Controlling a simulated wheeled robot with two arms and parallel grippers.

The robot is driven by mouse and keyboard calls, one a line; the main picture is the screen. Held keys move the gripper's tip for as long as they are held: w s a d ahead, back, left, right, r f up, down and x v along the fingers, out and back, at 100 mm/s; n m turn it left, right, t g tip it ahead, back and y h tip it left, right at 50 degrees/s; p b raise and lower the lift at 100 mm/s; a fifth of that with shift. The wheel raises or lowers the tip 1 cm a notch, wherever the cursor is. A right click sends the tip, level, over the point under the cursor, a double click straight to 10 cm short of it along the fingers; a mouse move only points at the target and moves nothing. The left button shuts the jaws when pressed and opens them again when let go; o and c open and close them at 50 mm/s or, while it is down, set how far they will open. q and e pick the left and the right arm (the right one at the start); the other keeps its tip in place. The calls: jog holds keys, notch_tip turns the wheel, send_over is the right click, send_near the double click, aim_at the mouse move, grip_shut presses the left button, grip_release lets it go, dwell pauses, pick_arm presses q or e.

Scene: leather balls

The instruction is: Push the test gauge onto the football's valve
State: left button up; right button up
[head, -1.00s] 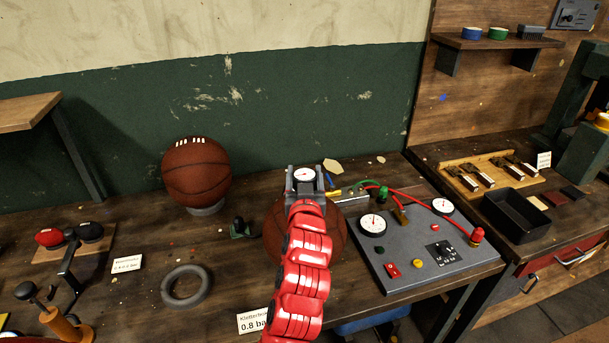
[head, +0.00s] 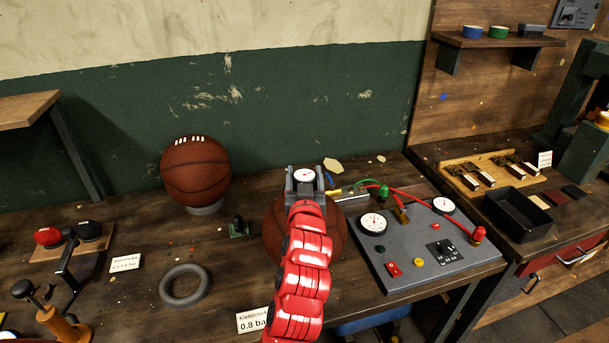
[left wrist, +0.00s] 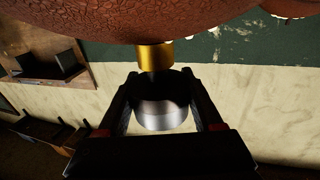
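The test gauge (head: 305,176) with a round white dial is held upright in my left gripper (head: 304,187), above a brown leather ball (head: 334,236). My arm hides much of that ball. In the left wrist view, my left gripper's fingers (left wrist: 164,105) stand on both sides of the gauge's silver body (left wrist: 161,113). The gauge's brass collar (left wrist: 155,56) meets the outline of the brown ball (left wrist: 170,22). The valve is hidden, and I cannot tell whether the gauge sits on it. My right gripper is not in view.
Another brown ball (head: 196,171) rests on a ring at the back left. A loose grey ring (head: 185,285) lies in front. A grey panel (head: 400,275) with dials, hoses and buttons stands right of the held gauge. A black tray (head: 517,215) is farther right.

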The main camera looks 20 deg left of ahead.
pick_arm(q)
jog(key=o, duration=0.5)
jog(key=shift+s+d, duration=0.1)
jog(key=shift+s, duration=0.1)
jog(key=b+v, duration=0.2)
jog(key=v, duration=0.4)
jog(key=shift+w, duration=0.1)
jog(key=s+p, duration=0.1)
jog(key=p, duration=0.2)
jog(key=s+r+p, duration=0.1)
jog(key=p, duration=0.2)
jog(key=shift+d, duration=0.4)
jog(key=p+v, duration=0.2)
jog(key=v, duration=0.1)
jog(key=p+v, duration=0.3)
jog(key=f+p+v, duration=0.1)
jog(key=p+v, duration=0.1)
jog(key=v, duration=0.1)
jog(key=shift+a+p, duration=0.1)
jog(key=shift+p, duration=0.3)
